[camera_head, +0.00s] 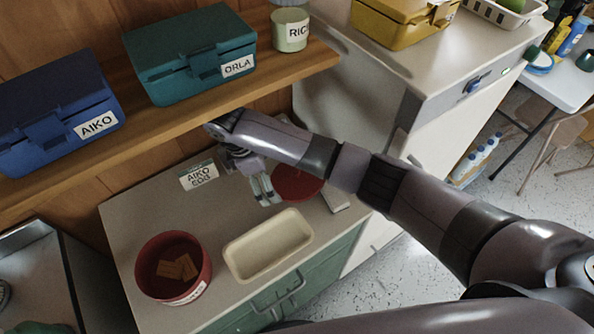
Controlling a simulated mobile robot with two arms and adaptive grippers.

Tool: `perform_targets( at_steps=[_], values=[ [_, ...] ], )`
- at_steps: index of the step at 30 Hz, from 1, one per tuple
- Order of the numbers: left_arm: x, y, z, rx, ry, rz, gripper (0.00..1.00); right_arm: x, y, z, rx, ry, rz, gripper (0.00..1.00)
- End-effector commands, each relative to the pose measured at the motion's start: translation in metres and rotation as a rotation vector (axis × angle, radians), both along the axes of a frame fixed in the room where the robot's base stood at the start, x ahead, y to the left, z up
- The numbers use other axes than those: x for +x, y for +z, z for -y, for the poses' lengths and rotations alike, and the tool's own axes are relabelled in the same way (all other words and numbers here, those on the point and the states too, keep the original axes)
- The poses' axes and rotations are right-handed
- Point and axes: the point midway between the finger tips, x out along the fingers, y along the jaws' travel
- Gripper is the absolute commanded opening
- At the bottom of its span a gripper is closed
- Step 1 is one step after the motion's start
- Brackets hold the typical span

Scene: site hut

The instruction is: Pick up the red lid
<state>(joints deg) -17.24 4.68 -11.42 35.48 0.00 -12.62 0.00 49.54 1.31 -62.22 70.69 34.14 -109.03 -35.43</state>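The red lid (297,184) lies on the counter, round and flat, partly hidden behind my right arm. My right gripper (264,191) reaches in from the right and points down just left of the lid. Its two fingers show close beside the lid's left edge. I cannot tell whether they touch it or how far apart they are. A round red tub (200,265) without a lid stands at the front left of the counter, with brown blocks inside. My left gripper is not in view.
A cream tray (232,262) stands empty between tub and lid. A card reading AIKO (198,175) stands behind. The shelf above holds a blue box (50,110), a teal box (185,50) and a tin (290,30). A white fridge (440,130) rises at the right.

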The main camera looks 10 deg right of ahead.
Motion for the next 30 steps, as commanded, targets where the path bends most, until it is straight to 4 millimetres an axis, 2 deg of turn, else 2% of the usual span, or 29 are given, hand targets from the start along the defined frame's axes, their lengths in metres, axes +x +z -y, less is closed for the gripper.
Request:
perform_targets(
  at_steps=[1,3,11,17,23,30],
  values=[
    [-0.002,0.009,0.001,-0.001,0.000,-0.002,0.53,0.000,0.004,0.011,-0.002,-0.002,0.000,1.00],
    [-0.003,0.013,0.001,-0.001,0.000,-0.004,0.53,0.000,0.003,0.021,-0.002,-0.001,-0.001,1.00],
    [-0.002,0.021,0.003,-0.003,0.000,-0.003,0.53,0.000,0.002,0.040,-0.001,-0.001,-0.002,1.00],
    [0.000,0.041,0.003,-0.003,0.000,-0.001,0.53,-0.002,0.002,0.072,-0.002,-0.001,-0.004,1.00],
    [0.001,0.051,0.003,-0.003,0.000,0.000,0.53,-0.001,-0.025,0.075,0.000,0.001,-0.001,1.00],
    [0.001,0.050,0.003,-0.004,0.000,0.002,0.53,-0.001,-0.029,0.076,0.000,0.001,0.000,1.00]
  ],
)
